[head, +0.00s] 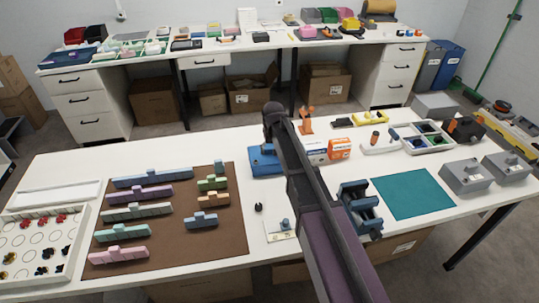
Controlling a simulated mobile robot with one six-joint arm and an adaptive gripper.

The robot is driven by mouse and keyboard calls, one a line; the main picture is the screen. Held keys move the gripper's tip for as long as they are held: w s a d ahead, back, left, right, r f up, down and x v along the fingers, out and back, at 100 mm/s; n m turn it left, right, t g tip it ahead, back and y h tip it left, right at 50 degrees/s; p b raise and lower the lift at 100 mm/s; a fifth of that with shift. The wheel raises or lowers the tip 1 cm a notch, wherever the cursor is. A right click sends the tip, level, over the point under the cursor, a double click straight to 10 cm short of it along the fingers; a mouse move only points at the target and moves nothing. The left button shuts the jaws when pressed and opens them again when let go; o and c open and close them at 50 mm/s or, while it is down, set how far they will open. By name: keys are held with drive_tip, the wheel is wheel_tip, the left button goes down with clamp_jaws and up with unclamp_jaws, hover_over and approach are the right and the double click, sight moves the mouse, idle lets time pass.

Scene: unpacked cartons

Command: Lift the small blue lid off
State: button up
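A small blue lid-like piece with a raised knob (201,221) sits at the lower right of the brown mat (224,250). Above it, in the same short column, are an orange piece (207,201) and green pieces (212,183). A longer blue piece (152,177) lies at the top left of the mat. I cannot tell whether each piece is a lid on a base or one solid part. My arm rises through the middle of the view, right of the mat and apart from the small blue piece. My gripper's fingers cannot be made out.
A blue box (262,161) stands at the mat's upper right, partly behind my arm. A white tray (38,240) is at far left. A small black item (258,207) lies beside the brown mat.

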drive_tip(key=shift+c, duration=1.1)
drive_tip(key=shift+r, duration=0.15)
wheel_tip(320, 180, up, 2)
drive_tip(key=p, duration=0.3)
drive_tip(key=shift+r, duration=0.25)
drive_tip(key=s+d+r+p, duration=0.1)
drive_tip(key=s, duration=0.6)
drive_tip(key=s+d+r+p, duration=0.1)
drive_tip(key=s+d, duration=0.1)
drive_tip(key=s, duration=0.6)
drive_tip(key=shift+s+d, duration=0.25)
drive_tip(key=shift+s, duration=0.05)
drive_tip(key=shift+r, duration=0.1)
